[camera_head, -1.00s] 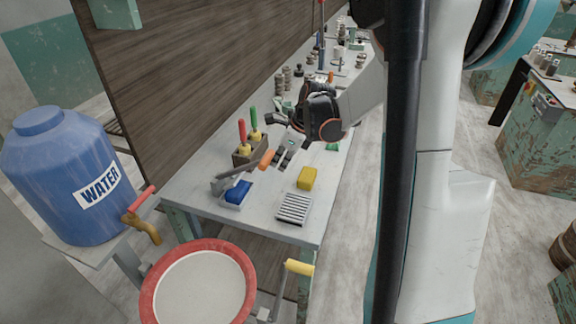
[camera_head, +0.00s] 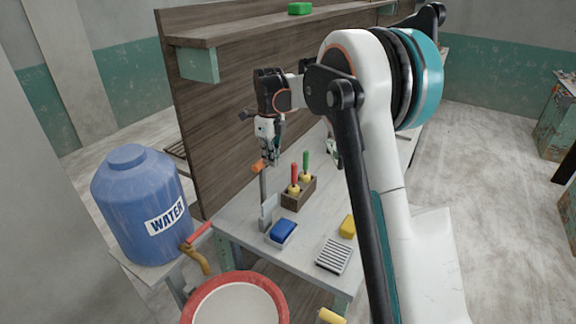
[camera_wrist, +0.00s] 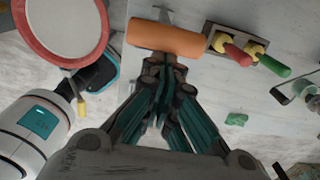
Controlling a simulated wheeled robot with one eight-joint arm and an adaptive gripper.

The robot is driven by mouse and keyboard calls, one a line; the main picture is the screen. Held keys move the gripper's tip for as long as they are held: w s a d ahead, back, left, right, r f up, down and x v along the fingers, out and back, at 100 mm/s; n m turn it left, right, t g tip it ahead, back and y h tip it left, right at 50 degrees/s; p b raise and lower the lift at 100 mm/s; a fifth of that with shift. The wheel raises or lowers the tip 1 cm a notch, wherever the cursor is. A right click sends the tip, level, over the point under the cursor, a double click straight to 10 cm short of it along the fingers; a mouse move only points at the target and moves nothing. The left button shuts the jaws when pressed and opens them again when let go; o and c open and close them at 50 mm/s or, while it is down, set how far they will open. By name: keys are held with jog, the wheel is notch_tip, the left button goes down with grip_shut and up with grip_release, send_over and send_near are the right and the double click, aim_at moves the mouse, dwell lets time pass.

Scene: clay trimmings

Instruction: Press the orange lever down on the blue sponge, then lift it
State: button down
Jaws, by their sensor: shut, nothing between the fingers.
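The lever (camera_head: 263,193) stands nearly upright on its hinge at the left end of the table, with its orange handle (camera_head: 259,166) at the top. The blue sponge (camera_head: 284,230) lies on the base beside the hinge, uncovered by the lever. My gripper (camera_head: 271,158) is shut and empty, fingers pointing down, close to the right of the orange handle. In the wrist view the handle (camera_wrist: 165,38) lies across just beyond my shut fingertips (camera_wrist: 165,68). Whether they touch it I cannot tell. The sponge is not visible in the wrist view.
A wooden block (camera_head: 299,193) with red and green handled tools stands right of the lever. A yellow sponge (camera_head: 347,226) and a ribbed tray (camera_head: 334,257) lie farther right. The wooden back panel (camera_head: 215,110) rises behind. A blue water barrel (camera_head: 140,205) stands left.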

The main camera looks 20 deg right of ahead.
jog(key=shift+w+a+r, duration=0.15)
jog(key=shift+w+a, duration=1.35)
jog(key=shift+w, duration=0.3)
